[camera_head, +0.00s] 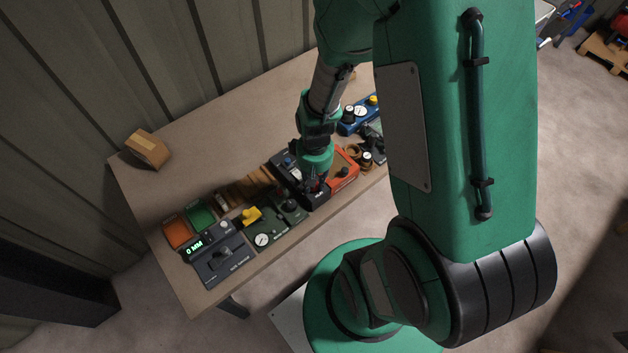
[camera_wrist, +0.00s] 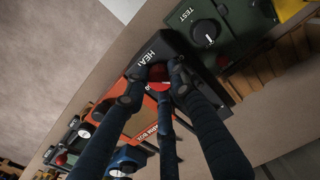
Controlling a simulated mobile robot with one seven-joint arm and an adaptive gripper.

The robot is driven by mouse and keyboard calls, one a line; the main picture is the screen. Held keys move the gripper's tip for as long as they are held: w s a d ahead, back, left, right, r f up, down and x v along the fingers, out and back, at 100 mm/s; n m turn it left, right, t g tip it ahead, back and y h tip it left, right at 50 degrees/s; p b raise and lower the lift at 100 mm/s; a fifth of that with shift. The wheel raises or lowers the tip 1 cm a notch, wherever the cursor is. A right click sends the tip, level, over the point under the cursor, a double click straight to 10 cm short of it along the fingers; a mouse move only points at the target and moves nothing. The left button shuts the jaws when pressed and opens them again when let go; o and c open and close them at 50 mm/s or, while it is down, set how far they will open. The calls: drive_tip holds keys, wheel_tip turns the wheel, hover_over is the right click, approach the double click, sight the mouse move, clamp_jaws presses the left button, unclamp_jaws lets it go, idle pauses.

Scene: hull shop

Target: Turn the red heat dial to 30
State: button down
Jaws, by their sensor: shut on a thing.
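The red heat dial (camera_wrist: 159,84) sits on a dark box marked HEAT (camera_wrist: 150,55) in the wrist view. My gripper (camera_wrist: 160,80) is shut on the dial, its dark fingers on either side of it. The fingers cover part of the dial, and I cannot read its setting or any scale marks. In the head view my gripper (camera_head: 314,184) reaches down onto the dark heat box (camera_head: 316,199) near the table's front edge, and the dial is mostly hidden there.
An orange box (camera_head: 343,170) stands close on the right of the heat box. A green test box (camera_head: 268,228) with a yellow part stands on its left. A grey unit (camera_head: 218,262) with a display reading 0 MM and a cardboard box (camera_head: 148,149) are farther left.

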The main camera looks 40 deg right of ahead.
drive_tip(key=shift+w+r+m, duration=0.1)
drive_tip(key=shift+w+m, duration=0.1)
drive_tip(key=shift+m, duration=0.1)
drive_tip(key=c, duration=1.5)
unclamp_jaws()
drive_tip(key=shift+o, duration=0.2)
drive_tip(key=shift+s, duration=0.1)
wheel_tip(320, 180, up, 12)
drive_tip(key=shift+d, duration=0.15)
